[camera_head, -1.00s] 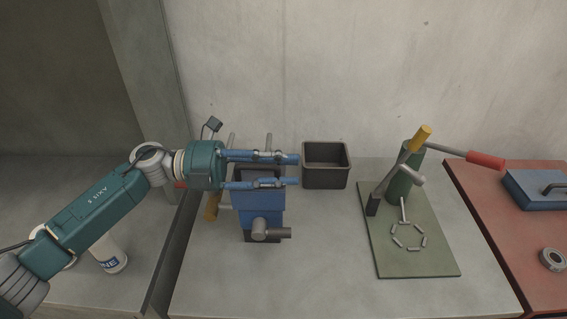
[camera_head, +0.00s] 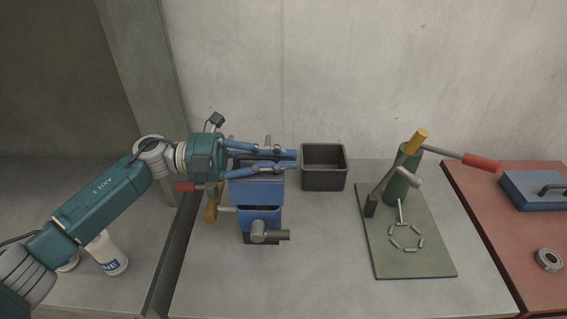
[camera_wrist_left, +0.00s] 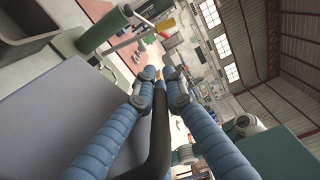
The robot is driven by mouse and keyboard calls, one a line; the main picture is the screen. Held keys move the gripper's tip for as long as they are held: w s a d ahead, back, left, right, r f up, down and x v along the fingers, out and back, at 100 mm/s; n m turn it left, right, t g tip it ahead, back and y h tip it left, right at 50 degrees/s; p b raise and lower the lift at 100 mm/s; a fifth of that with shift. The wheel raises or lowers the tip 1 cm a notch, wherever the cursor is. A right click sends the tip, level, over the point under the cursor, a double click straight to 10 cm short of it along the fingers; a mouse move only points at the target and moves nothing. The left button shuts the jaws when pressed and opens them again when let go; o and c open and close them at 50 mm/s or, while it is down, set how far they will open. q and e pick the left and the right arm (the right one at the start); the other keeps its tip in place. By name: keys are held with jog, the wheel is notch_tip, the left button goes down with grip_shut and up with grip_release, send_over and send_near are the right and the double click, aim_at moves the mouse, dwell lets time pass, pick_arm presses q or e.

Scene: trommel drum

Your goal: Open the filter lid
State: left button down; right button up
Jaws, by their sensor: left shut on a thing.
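The blue unit (camera_head: 257,191) stands on the grey bench, left of centre in the head view. Its upper blue part sits above a lower blue part (camera_head: 259,217), with a dark line between them. My left gripper (camera_head: 294,160) reaches in from the left over its top, fingers close together. In the left wrist view the gripper (camera_wrist_left: 160,90) is shut on a curved black handle (camera_wrist_left: 159,125). A flat grey-blue surface (camera_wrist_left: 75,120), probably the lid, lies beside the handle. The fingers cover the handle in the head view. My right gripper is out of view.
A dark open bin (camera_head: 324,180) stands behind to the right. A green press with a red-tipped lever (camera_head: 483,163) stands on a green board (camera_head: 440,250). A blue case (camera_head: 540,192) lies on the red table. Clear bench lies between unit and board.

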pick_arm(q)
jog(key=w, duration=0.1)
jog(key=w+r+n, duration=0.1)
jog(key=w+n, duration=0.1)
jog(key=shift+r+p, duration=0.25)
jog(key=shift+p, duration=0.05)
jog(key=shift+w+a+r+n, duration=0.1)
jog(key=shift+w+r+n, duration=0.05)
jog(key=shift+w+n, duration=0.6)
jog(key=shift+w+r+n, duration=0.1)
jog(key=shift+w+n, duration=0.55)
jog(key=shift+n, duration=0.1)
jog(key=c, duration=1.8)
grip_release()
jog(key=shift+a+f, duration=0.1)
jog(key=shift+a, duration=0.05)
notch_tip(320, 180, up, 10)
jog(key=shift+w, duration=0.1)
